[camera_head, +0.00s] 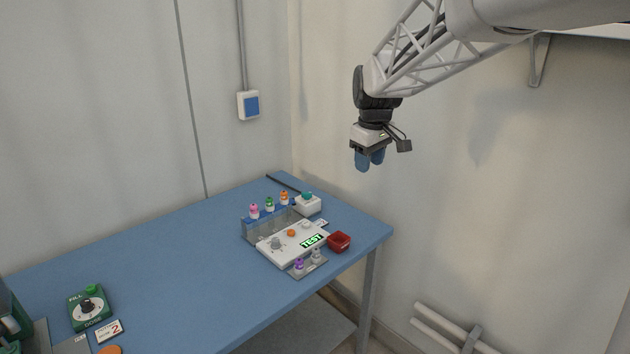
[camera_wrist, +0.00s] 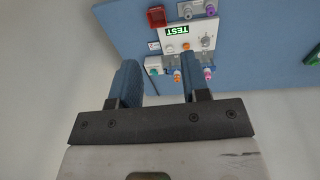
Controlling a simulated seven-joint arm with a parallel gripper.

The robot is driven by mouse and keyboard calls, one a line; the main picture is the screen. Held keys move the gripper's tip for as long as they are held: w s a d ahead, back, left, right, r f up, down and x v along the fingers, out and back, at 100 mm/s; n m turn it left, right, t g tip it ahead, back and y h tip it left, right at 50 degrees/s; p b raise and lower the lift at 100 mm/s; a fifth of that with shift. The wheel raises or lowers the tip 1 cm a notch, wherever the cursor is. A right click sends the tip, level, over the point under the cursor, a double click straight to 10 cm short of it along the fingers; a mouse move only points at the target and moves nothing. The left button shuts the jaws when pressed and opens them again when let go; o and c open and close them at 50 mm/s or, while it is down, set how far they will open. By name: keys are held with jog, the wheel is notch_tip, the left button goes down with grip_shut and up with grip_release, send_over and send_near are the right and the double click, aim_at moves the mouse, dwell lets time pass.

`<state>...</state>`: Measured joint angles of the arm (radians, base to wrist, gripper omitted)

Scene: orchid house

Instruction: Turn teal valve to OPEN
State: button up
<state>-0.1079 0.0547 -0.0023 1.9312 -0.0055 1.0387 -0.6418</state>
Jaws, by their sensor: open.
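A teal knob (camera_head: 307,195), which looks like the teal valve, sits on a small white box (camera_head: 308,206) at the far right of the blue table. In the wrist view the teal knob (camera_wrist: 154,72) shows small between my fingers. Its OPEN marking and its angle are too small to read. My gripper (camera_head: 369,160) is open and empty, with blue fingers pointing down, high above the table and to the right of the box. In the wrist view my gripper (camera_wrist: 158,64) has its two fingers well apart, touching nothing.
A white panel (camera_head: 290,243) with a green TEST display (camera_head: 313,241) stands close to the box. Pink, green and orange-topped bottles line its back; a purple-topped one (camera_head: 299,265) stands in front. A red bin (camera_head: 339,242) is beside it. The table's middle is clear.

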jog(key=w+a+f+n, duration=0.2)
jog(key=w+a+f, duration=0.1)
jog(key=w, duration=0.7)
jog(key=n+g, duration=0.1)
jog(key=n, duration=0.6)
send_near(307, 196)
jog(key=shift+w+d, duration=0.1)
jog(key=shift+w, duration=0.2)
jog(key=shift+w+a+f, duration=0.2)
jog(key=shift+w+f, duration=0.05)
jog(key=shift+f, duration=3.9)
grip_shut()
